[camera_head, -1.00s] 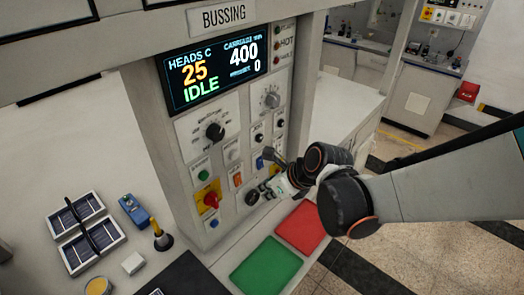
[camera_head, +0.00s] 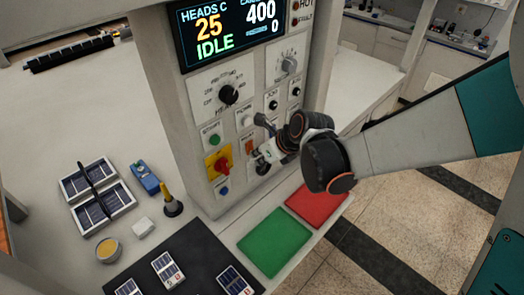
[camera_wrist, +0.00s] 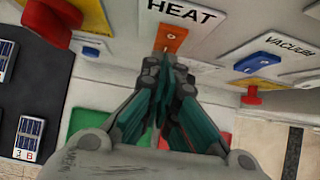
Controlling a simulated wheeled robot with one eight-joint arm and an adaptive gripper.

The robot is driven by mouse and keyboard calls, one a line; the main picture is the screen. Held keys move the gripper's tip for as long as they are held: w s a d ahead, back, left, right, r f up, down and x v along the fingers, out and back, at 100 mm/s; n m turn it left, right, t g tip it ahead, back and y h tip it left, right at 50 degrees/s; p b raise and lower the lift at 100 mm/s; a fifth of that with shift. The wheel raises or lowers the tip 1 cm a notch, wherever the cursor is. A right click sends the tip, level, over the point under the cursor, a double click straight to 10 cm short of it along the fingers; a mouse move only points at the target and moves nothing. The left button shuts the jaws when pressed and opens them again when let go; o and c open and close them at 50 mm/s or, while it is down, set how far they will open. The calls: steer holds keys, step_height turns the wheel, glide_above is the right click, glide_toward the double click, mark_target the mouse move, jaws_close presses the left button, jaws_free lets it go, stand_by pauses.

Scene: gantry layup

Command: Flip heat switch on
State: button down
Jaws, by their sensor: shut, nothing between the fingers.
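The heat switch (camera_wrist: 172,38) is an orange rocker under the HEAT label (camera_wrist: 182,10) in the wrist view. In the head view the orange switch (camera_head: 250,146) is on the front of the grey control panel, partly behind my gripper. My gripper (camera_wrist: 167,63) is shut and empty, its dark fingertips at the lower edge of the switch. I cannot tell whether they touch it. The display (camera_head: 232,28) reads heads 25 and IDLE.
Green (camera_head: 274,242) and red (camera_head: 317,204) pads lie below the panel. Solar cells on a black mat (camera_head: 195,262) are at the lower left.

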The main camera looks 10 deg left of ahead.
steer(key=shift+w+a+f+t+y+b, duration=0.2)
steer(key=shift+a+t+y+b, duration=0.1)
steer(key=shift+b, duration=0.4)
steer(key=shift+r, duration=0.2)
steer(key=shift+r+p, duration=0.5)
steer(key=shift+r, duration=0.15)
steer(key=shift+d, duration=0.1)
